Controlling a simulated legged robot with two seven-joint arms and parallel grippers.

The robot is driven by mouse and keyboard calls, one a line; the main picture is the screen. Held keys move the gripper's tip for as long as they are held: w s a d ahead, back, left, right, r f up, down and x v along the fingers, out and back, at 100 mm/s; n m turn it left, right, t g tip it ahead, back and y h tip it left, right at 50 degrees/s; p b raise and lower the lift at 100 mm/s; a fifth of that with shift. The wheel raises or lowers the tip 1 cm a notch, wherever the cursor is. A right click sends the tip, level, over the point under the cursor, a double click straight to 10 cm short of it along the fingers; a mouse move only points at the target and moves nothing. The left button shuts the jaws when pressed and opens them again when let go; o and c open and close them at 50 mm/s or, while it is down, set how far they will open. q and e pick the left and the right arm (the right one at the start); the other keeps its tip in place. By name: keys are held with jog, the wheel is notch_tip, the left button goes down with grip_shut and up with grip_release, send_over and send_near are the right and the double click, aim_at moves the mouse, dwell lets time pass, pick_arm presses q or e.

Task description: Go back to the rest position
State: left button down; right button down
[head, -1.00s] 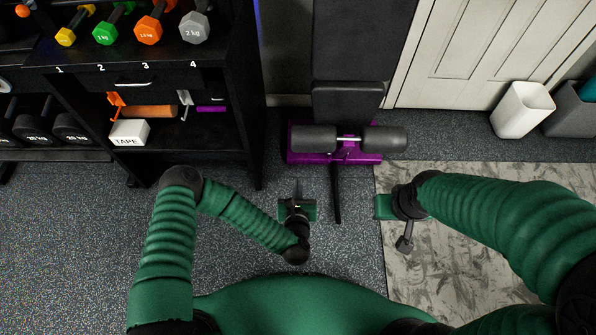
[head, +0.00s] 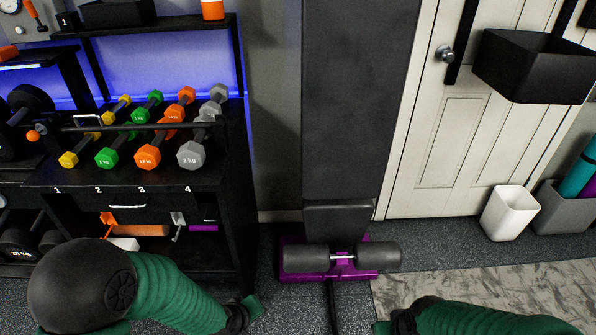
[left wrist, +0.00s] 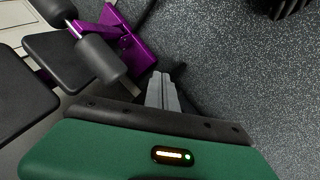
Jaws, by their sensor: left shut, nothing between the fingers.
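My left gripper (left wrist: 162,90) shows in the left wrist view with its grey fingers together and nothing between them. It points over the speckled floor, beside the purple-based bench. In the head view my left arm is bent at the bottom left, and its green and black hand (head: 244,314) is at the lower edge, left of the bench. My right arm is at the bottom right. Only the top of its hand (head: 395,325) shows at the lower edge, and its fingers are out of sight.
A dumbbell rack (head: 150,190) with coloured dumbbells stands at the left, close to my left arm. The black bench (head: 352,130) with foam rollers (head: 306,259) is in the middle. A white bin (head: 509,213) stands by the door (head: 440,150) at the right.

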pick_arm(q)
jog(key=s+a+r+m+g+y+p, duration=0.2)
jog(key=s+a+r+m+g, duration=0.1)
jog(key=s+a+r+m, duration=0.55)
notch_tip(320, 180, up, 29)
jog(key=s+n+p, duration=0.1)
jog(key=s+p, duration=0.1)
jog(key=p, duration=2.4)
jog(key=shift+f, duration=0.15)
jog(key=shift+f+n, duration=0.1)
jog(key=shift+n, duration=0.15)
